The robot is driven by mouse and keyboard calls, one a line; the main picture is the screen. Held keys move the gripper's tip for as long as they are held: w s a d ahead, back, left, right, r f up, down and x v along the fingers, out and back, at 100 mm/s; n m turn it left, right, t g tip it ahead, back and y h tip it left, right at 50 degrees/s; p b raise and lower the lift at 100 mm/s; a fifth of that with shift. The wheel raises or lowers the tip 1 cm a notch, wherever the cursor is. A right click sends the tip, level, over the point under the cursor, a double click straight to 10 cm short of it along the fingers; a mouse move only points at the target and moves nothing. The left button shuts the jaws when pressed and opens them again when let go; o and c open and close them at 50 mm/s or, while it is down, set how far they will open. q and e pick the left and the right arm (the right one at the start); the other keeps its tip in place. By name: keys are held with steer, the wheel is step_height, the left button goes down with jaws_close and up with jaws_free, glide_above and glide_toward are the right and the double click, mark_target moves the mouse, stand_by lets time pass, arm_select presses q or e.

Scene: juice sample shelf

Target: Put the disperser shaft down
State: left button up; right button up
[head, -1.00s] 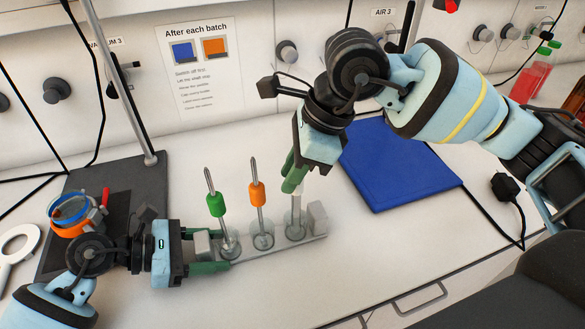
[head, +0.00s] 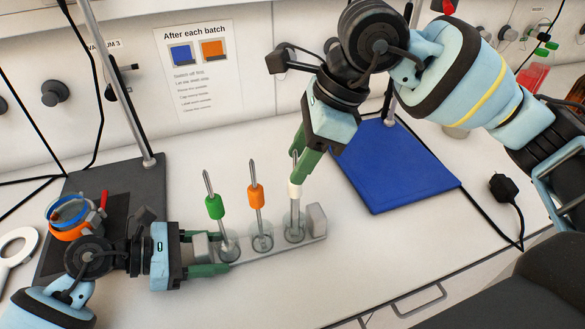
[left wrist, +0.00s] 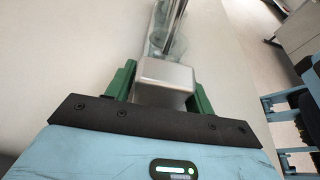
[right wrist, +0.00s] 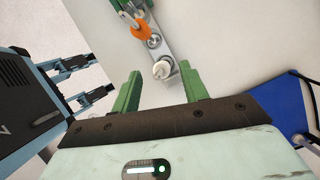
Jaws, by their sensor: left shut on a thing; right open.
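The disperser shaft with the white collar (head: 296,190) stands upright in the right-hand place of a pale rack (head: 316,214); it also shows in the right wrist view (right wrist: 162,69). My right gripper (head: 304,165) is open and empty, close above the white collar near the shaft's tip. Shafts with a green collar (head: 215,207) and an orange collar (head: 256,196) stand in the other two places. My left gripper (head: 214,252) is shut on the rack's left end block, which shows between its fingers in the left wrist view (left wrist: 165,72).
A dark stand base (head: 128,182) with a metal post is at the left, near an orange and blue ringed item (head: 72,217). A black plug and cable (head: 503,188) lie at the right. The bench front is clear.

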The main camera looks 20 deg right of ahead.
steer(key=v, duration=0.8)
arm_select(q)
steer(key=o, duration=1.4)
steer(key=shift+c, duration=0.2)
steer(key=shift+a, duration=0.1)
steer(key=shift+v, duration=3.65)
steer(key=shift+s, duration=0.1)
